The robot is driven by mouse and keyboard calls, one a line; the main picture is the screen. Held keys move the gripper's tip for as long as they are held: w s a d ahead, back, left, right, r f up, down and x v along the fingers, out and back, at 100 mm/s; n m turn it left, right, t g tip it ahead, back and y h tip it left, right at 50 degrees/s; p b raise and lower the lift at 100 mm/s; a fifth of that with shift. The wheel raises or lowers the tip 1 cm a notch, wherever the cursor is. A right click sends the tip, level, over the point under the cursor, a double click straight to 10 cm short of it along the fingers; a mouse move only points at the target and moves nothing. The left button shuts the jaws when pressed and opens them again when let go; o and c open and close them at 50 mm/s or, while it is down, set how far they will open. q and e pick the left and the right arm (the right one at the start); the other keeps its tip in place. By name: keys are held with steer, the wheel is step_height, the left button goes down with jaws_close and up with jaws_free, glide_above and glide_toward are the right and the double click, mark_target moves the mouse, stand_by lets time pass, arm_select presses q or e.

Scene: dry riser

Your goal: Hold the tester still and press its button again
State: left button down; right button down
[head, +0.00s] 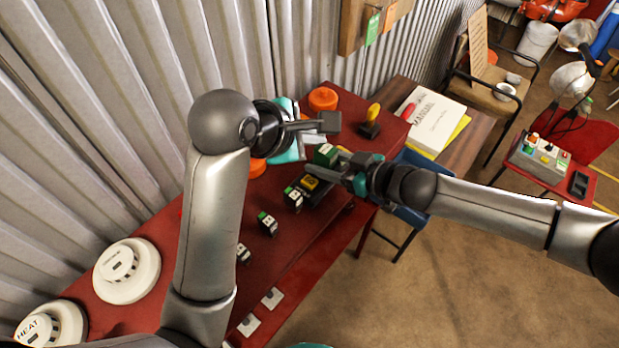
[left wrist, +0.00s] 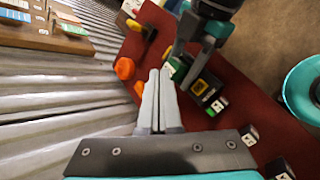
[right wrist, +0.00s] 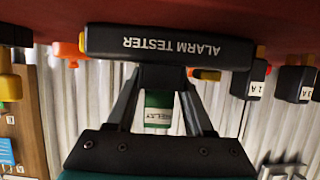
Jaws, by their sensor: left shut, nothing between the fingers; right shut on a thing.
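The alarm tester (right wrist: 165,45) is a black box with white lettering at my right fingertips in the right wrist view. In the head view its dark body (head: 322,192) is partly hidden by my right gripper (head: 345,172), which is shut on it. A yellow part (left wrist: 200,87) shows beside the right fingers in the left wrist view; whether it is the button, I cannot tell. My left gripper (head: 328,123) is shut and empty, above and behind the tester. Its closed fingers (left wrist: 158,82) show in the left wrist view, apart from the tester.
A green-and-white relay block (right wrist: 158,108) shows between my right fingers, beyond them. Several small labelled blocks (head: 268,224) line the red bench (head: 190,290). Orange pieces (head: 322,98) and a yellow-topped part (head: 371,120) stand behind. A corrugated wall (head: 90,120) borders the left.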

mark_target(310, 182)
arm_select(q)
steer(key=shift+s+a+f+n+y, duration=0.1)
steer(key=shift+a+f+n+y, duration=0.1)
steer(key=shift+a+n, duration=0.35)
steer(key=shift+s+a+f+n+y, duration=0.15)
steer(key=shift+a+n, duration=0.25)
steer(key=shift+n, duration=0.25)
steer(key=shift+w, duration=0.1)
steer(key=shift+f, duration=4.4)
steer(key=shift+f, duration=0.1)
steer(key=shift+f, duration=0.3)
